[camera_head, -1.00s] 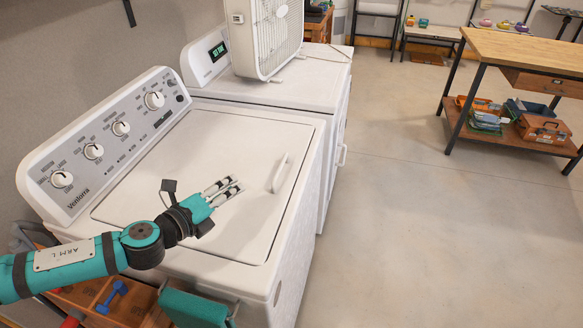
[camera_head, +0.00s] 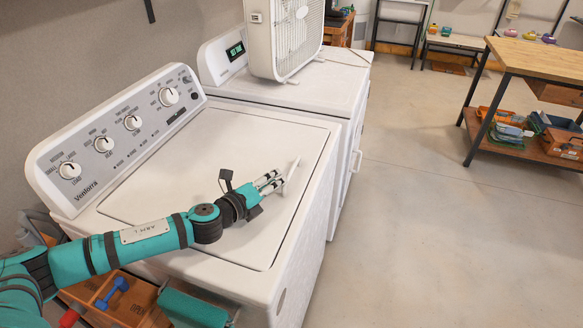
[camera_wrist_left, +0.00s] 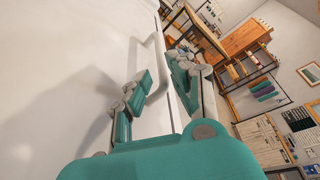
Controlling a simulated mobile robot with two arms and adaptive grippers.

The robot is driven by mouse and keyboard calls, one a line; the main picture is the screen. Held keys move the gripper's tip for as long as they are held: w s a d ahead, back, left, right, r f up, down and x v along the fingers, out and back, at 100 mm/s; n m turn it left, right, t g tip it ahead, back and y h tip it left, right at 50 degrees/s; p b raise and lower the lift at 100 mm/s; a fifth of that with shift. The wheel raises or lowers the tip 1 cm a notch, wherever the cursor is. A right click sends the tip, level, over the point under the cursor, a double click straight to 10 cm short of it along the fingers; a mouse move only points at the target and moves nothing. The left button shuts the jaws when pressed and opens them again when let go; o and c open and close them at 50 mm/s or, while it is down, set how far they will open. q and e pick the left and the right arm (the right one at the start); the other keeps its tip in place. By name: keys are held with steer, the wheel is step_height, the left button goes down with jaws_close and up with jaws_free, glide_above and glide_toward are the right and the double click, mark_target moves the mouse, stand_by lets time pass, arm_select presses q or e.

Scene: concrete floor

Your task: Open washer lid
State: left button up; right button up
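The white washer (camera_head: 262,290) has its lid (camera_head: 205,160) shut flat. The lid's raised white handle (camera_head: 291,172) is near the lid's right edge. My left gripper (camera_head: 274,183) is just above the lid, pointing right, with its fingertips at the handle. In the left wrist view, the two fingers (camera_wrist_left: 157,88) are spread, and the handle (camera_wrist_left: 160,60) shows in the gap between them. I cannot tell whether a finger touches it. My right gripper is not in view.
The control panel (camera_head: 120,130) with several knobs rises along the washer's back. A white box fan (camera_head: 285,40) stands on the machine beside it. A wooden crate (camera_head: 130,300) with a blue dumbbell is at the lower left. Open floor (camera_head: 420,240) lies to the right.

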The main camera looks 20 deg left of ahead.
mark_target(291, 170)
arm_select(q)
steer(key=x, duration=0.8)
steer(key=shift+s, duration=0.1)
steer(key=shift+c, duration=0.3)
jaws_close()
